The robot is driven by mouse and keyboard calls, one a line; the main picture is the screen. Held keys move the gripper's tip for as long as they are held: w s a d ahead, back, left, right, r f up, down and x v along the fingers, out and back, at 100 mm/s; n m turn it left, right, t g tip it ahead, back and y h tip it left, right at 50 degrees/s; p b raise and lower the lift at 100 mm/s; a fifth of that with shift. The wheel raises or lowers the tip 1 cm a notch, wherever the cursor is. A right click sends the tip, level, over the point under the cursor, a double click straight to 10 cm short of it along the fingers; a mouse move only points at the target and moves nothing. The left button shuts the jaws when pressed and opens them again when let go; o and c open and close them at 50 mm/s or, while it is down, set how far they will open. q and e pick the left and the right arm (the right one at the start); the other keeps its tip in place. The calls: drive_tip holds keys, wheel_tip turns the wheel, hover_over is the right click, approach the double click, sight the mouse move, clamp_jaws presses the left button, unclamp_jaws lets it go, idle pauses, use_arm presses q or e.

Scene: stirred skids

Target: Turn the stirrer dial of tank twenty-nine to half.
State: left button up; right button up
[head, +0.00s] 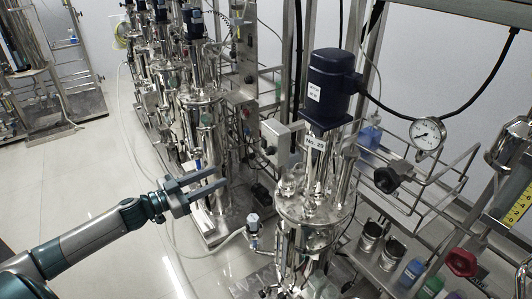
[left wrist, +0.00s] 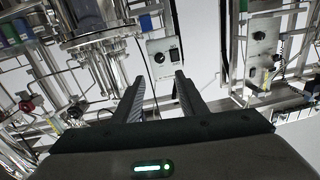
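Tank twenty-nine (head: 317,205) is a shiny steel vessel with a "No. 29" label and a dark blue motor (head: 330,88) on top. A pale control box (head: 281,147) stands just behind its left side; its dial face is hidden in the head view. In the left wrist view a pale box with a round black dial (left wrist: 159,58) shows beyond my fingertips, roughly between them, beside a steel tank (left wrist: 92,42). The dial's setting is too small to read. My left gripper (head: 219,178) is open and empty, left of the tank and apart from the box. My right gripper is not in view.
Several similar tanks (head: 203,125) stand in a row at the back left. Another control box (head: 244,108) stands near them. A pressure gauge (head: 427,134), black knob (head: 386,180) and red knob (head: 461,262) are on the right. Pale floor (head: 120,175) is clear on the left.

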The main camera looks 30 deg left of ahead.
sight(267, 153)
use_arm(q)
drive_tip(key=shift+a+r, duration=0.1)
drive_tip(key=shift+r, duration=0.2)
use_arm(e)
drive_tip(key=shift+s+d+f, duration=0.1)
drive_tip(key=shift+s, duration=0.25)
use_arm(q)
drive_tip(key=shift+w, duration=0.15)
